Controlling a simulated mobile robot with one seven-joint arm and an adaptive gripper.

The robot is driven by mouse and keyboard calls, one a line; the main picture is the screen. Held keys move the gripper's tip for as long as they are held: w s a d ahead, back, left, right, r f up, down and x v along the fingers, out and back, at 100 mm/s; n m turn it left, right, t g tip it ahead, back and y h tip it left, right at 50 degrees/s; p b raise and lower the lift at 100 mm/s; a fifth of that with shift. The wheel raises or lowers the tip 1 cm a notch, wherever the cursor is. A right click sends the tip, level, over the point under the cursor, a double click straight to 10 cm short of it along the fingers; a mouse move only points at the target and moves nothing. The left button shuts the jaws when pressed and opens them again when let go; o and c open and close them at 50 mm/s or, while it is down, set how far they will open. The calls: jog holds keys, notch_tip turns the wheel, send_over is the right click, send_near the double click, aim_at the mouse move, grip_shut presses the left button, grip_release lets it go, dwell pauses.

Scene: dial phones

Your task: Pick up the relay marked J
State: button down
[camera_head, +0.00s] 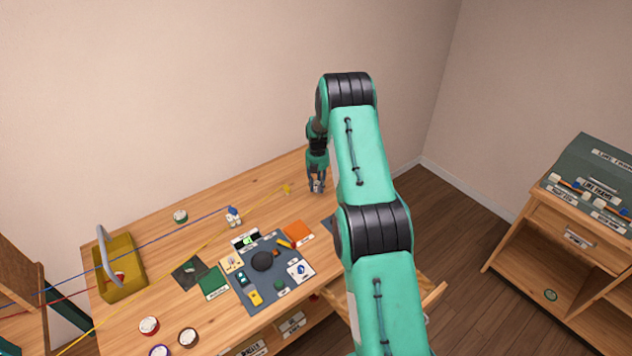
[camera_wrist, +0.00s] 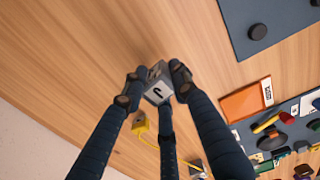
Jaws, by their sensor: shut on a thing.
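The relay marked J (camera_wrist: 157,92) is a small grey block with a white face bearing a black J. It shows in the wrist view between the fingers of my gripper (camera_wrist: 158,85). The dark jointed fingers are shut on it from both sides, with a third finger below it in the picture. In the head view my gripper (camera_head: 317,186) is over the back right part of the wooden table (camera_head: 265,200). I cannot tell how far the relay is above the table top.
A yellow block (camera_wrist: 140,123) with a yellow cable is close to my gripper. A dark mat (camera_head: 240,292) holds several tools and parts, with an orange pad (camera_head: 298,233) beside it. A yellow toolbox (camera_head: 121,268) stands at the left. An open drawer (camera_head: 432,300) juts out at the right.

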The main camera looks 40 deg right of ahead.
jog(key=s+a, duration=0.1)
jog(key=s, duration=0.2)
jog(key=s+a, duration=0.2)
jog(key=s, duration=0.1)
jog(key=s+a+r, duration=0.1)
jog(key=s, duration=0.2)
jog(key=shift+a, duration=0.4)
